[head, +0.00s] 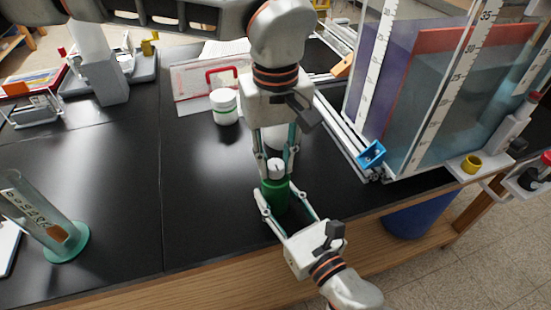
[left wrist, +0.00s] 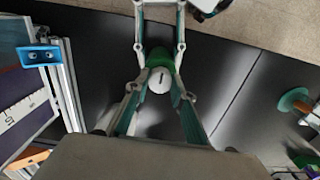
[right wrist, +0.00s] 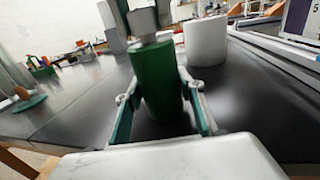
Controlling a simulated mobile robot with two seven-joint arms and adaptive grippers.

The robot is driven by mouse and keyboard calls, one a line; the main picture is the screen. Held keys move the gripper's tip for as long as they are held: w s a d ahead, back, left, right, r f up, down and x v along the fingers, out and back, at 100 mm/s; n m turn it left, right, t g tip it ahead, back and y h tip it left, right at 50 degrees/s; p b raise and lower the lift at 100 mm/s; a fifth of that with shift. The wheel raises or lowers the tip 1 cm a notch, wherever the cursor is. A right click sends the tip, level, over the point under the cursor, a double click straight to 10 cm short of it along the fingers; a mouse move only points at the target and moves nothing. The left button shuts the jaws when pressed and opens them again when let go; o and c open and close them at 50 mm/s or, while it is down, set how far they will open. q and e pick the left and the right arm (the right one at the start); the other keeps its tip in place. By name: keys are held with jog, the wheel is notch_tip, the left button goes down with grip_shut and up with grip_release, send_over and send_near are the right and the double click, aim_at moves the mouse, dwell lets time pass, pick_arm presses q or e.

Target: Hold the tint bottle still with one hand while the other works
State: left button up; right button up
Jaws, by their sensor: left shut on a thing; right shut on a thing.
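The tint bottle is a green bottle (head: 274,194) with a white cap (head: 276,170), upright near the table's front edge. My left gripper (head: 275,166) comes down from above and is shut on the white cap. In the left wrist view the cap (left wrist: 160,80) shows a dark line on top. My right gripper (head: 273,192) reaches in from the front and is shut around the green body. In the right wrist view the green body (right wrist: 157,78) stands between its fingers, with the left fingers above. My grippers hide parts of the bottle.
A white cylinder (right wrist: 206,41) stands close behind the bottle. A clear tank with rulers (head: 440,100) and a blue clip (head: 371,153) stand to the right. A measuring cylinder (head: 45,220) stands left; the black table between is clear.

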aim_at(276, 164)
pick_arm(q)
jog(key=o, duration=1.1)
notch_tip(276, 164, up, 12)
jog(key=shift+r, duration=0.1)
pick_arm(e)
jog(key=o, duration=1.3)
jog(key=shift+s, duration=0.15)
